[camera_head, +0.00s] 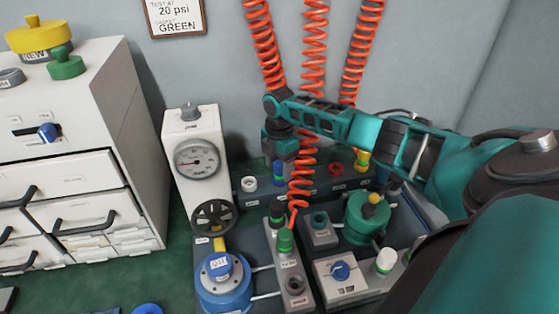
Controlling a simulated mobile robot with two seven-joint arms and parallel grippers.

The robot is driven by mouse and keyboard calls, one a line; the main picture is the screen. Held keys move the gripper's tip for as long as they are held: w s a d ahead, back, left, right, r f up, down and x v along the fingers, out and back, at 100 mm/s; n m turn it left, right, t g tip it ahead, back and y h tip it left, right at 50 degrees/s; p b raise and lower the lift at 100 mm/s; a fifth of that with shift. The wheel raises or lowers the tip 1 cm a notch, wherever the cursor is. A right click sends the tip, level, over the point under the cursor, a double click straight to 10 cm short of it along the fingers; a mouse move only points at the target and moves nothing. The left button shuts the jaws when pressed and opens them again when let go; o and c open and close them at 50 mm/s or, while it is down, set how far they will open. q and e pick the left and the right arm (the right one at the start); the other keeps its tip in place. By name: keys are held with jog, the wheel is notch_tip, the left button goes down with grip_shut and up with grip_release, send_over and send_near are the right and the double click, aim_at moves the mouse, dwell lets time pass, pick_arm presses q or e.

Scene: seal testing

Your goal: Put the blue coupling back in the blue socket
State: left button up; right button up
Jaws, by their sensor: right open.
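A small blue piece (278,178), which looks like the blue coupling, sits at the left part of the rear rack (318,188). The gripper above it partly covers it, so I cannot tell how it sits in the blue socket. My right gripper (281,150) points down just above and in front of that spot, with its jaws open. The lower end of the left orange hose (264,45) is hidden behind the gripper and wrist. My left gripper is not in view.
A gauge stand (187,125), a blue canister (224,290) and a green vessel (365,222) stand nearby. A yellow coupling (361,160) sits at the rack's right. White drawers (75,190) fill the left.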

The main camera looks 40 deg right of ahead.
notch_tip(320, 180, up, 7)
jog(key=shift+f+p, duration=0.15)
jog(key=shift+p, duration=0.8)
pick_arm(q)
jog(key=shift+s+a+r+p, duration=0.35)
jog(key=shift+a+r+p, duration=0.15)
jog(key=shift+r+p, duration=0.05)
pick_arm(e)
notch_tip(320, 180, up, 6)
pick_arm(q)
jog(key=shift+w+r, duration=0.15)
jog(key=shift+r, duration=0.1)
